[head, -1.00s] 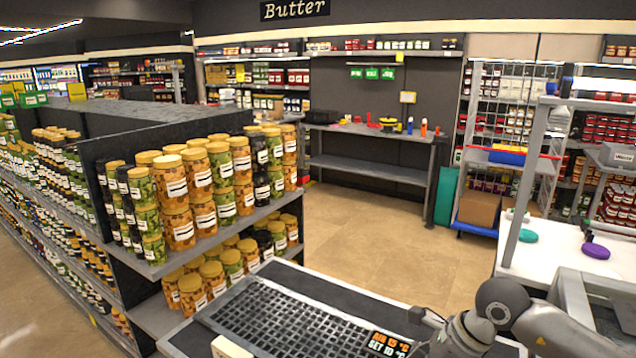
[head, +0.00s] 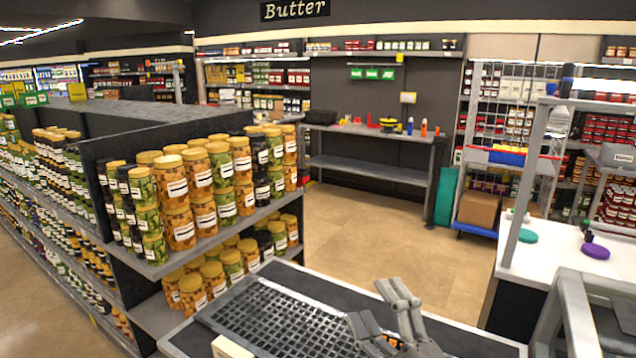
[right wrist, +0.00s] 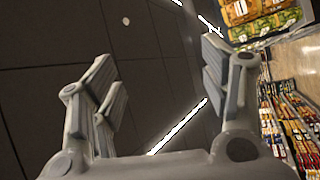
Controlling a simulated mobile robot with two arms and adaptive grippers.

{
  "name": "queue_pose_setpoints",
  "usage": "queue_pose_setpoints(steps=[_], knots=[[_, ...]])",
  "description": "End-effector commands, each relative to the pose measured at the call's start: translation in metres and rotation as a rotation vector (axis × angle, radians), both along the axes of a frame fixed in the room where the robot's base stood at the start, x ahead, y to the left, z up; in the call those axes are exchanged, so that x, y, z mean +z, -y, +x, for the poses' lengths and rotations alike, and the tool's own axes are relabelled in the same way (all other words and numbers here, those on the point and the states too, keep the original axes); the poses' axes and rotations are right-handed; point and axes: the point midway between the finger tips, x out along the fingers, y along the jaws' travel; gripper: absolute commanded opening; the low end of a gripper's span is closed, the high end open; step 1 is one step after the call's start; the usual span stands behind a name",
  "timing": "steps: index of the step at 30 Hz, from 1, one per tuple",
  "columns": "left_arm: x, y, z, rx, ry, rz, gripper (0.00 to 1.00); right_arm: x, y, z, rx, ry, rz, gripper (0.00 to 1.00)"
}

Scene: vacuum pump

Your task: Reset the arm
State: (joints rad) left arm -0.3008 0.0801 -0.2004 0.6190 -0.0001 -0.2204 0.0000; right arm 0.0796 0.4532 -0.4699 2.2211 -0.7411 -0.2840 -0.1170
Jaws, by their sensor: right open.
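My right gripper (head: 386,312) shows at the bottom of the head view, above the dark counter with the black grid (head: 262,300). Its fingers are spread apart and point up, with nothing between them. In the right wrist view the two grey fingers (right wrist: 160,85) stand wide open and empty, with the dark ceiling behind them. My left gripper is not in the head view.
Shelves with stacked jars (head: 205,185) stand to the left of the counter. A white table (head: 570,250) with a green disc (head: 527,236) and a purple disc (head: 595,251) is at right. The tan floor (head: 400,240) between them is clear.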

Motion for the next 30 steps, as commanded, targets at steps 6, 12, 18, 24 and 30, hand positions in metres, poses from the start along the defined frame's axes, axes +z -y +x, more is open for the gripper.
queue_pose_setpoints(steps=[6,12,18,24,30], knots=[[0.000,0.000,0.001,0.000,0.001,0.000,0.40,-0.099,0.072,-0.009,-0.271,-0.480,0.330,0.70],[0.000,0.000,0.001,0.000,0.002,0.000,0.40,-0.207,0.111,-0.071,-0.501,-0.944,0.556,0.70],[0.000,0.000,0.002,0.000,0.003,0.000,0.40,-0.279,0.119,-0.159,-0.675,-1.338,0.688,0.70],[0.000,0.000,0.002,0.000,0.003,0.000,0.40,-0.313,0.113,-0.242,-0.795,-1.645,0.755,0.70],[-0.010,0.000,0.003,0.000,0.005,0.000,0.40,-0.371,0.110,-0.244,-0.821,-1.709,0.750,0.70]])
